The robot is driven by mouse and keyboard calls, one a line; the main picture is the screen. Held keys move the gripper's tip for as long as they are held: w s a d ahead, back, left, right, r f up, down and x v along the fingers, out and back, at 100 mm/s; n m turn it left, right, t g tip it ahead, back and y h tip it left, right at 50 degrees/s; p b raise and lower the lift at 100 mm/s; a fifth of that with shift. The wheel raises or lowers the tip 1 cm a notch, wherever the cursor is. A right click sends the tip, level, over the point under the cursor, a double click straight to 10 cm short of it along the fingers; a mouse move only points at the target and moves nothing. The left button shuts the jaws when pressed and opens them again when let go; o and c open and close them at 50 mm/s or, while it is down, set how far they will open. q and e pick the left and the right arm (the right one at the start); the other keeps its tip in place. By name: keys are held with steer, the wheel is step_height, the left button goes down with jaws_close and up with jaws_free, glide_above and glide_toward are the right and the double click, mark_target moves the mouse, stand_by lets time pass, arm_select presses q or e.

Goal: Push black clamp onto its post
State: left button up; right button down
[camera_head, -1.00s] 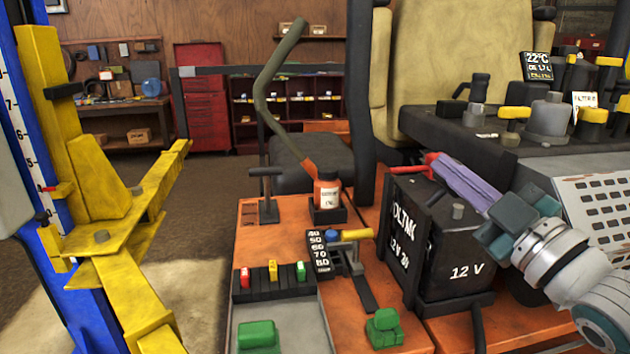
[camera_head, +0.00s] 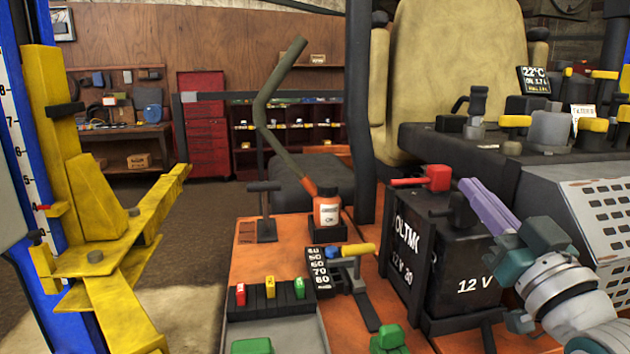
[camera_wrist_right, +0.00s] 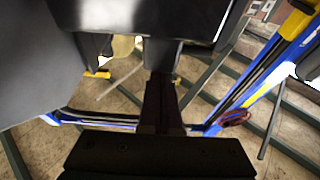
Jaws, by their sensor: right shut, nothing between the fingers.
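The black clamp (camera_head: 461,209) is a small dark shape at the right of the top of the black 12 V battery (camera_head: 470,262). Its post is not clearly visible, so I cannot tell how far the clamp sits on it. A red clamp (camera_head: 434,178) is on the back part of the battery top. My right gripper (camera_head: 468,187) has long purple fingers, shut and empty. In the picture their tips are just above the black clamp; I cannot tell whether they touch. The fingers look dark in the right wrist view (camera_wrist_right: 163,103). My left gripper is out of view.
An orange bottle (camera_head: 327,208), a bent lever (camera_head: 270,110) and a fuse row (camera_head: 270,296) stand left of the battery. A seat (camera_head: 460,70) and a control console (camera_head: 490,150) are behind. A yellow lift arm (camera_head: 110,255) is at far left.

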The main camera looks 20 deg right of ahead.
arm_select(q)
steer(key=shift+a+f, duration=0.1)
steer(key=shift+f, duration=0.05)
arm_select(e)
steer(key=shift+f+m+h, duration=0.2)
steer(key=shift+m+h, duration=0.1)
steer(key=shift+m, duration=0.2)
